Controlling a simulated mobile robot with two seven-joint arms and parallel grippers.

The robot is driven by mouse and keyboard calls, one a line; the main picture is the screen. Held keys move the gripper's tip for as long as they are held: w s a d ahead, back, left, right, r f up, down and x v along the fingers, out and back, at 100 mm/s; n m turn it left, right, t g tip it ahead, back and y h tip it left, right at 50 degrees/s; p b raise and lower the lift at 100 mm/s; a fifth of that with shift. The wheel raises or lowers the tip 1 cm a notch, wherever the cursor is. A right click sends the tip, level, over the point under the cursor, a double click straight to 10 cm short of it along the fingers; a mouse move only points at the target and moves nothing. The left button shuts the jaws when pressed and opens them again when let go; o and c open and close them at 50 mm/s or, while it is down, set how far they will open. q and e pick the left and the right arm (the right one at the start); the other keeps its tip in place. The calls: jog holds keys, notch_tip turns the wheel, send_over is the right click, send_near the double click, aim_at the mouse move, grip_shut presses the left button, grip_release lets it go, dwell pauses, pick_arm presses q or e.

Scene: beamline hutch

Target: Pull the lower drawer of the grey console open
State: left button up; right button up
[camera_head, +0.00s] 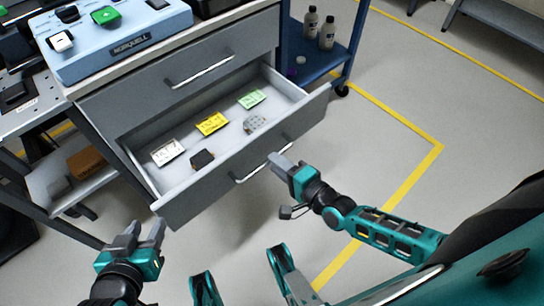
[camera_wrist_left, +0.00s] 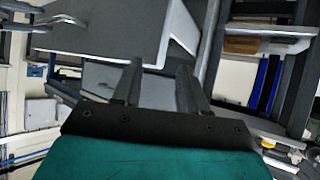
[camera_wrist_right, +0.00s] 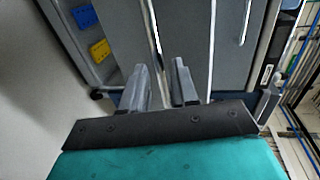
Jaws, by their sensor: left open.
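The grey console's lower drawer (camera_head: 232,167) stands well out, its inside showing. Its bar handle (camera_head: 240,180) runs along the front face. My right gripper (camera_head: 274,162) is at the right part of this handle; in the right wrist view its fingers (camera_wrist_right: 162,78) are close together, with a narrow gap, and appear closed on the bar. The contact itself is hidden. My left gripper (camera_head: 146,236) is open and empty, in front of the drawer's left corner and apart from it; its spread fingers show in the left wrist view (camera_wrist_left: 157,85). The upper drawer (camera_head: 170,85) is shut.
Inside the lower drawer lie a white card (camera_head: 167,152), a yellow card (camera_head: 211,123), a green card (camera_head: 251,98) and small dark and grey pieces. A blue cart (camera_head: 318,62) with bottles stands at the right. The floor in front is clear, marked with yellow lines.

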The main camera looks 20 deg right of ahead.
pick_arm(q)
jog(key=shift+s+a+r+p, duration=0.3)
jog(key=shift+a+r+p, duration=0.1)
jog(key=shift+p, duration=0.5)
pick_arm(e)
jog(key=v, duration=0.9)
jog(key=shift+s, duration=0.3)
jog(key=a+r+n+g, duration=0.2)
jog(key=a+r+n, duration=0.2)
jog(key=a+n, duration=0.35)
pick_arm(q)
jog(key=s+a+r+y+p, duration=0.1)
jog(key=a+r+p, duration=0.2)
jog(key=r+p, duration=0.8)
jog(key=p, duration=0.4)
jog(key=shift+s, duration=0.25)
pick_arm(e)
jog(key=s+d+r+n+g+h, duration=0.1)
jog(key=d+r+n+h, duration=0.2)
jog(key=r+n, duration=0.6)
notch_tip(320, 180, up, 4)
jog(key=shift+d+r+g, duration=0.1)
jog(key=shift+d+g, duration=0.3)
jog(key=shift+d, duration=0.5)
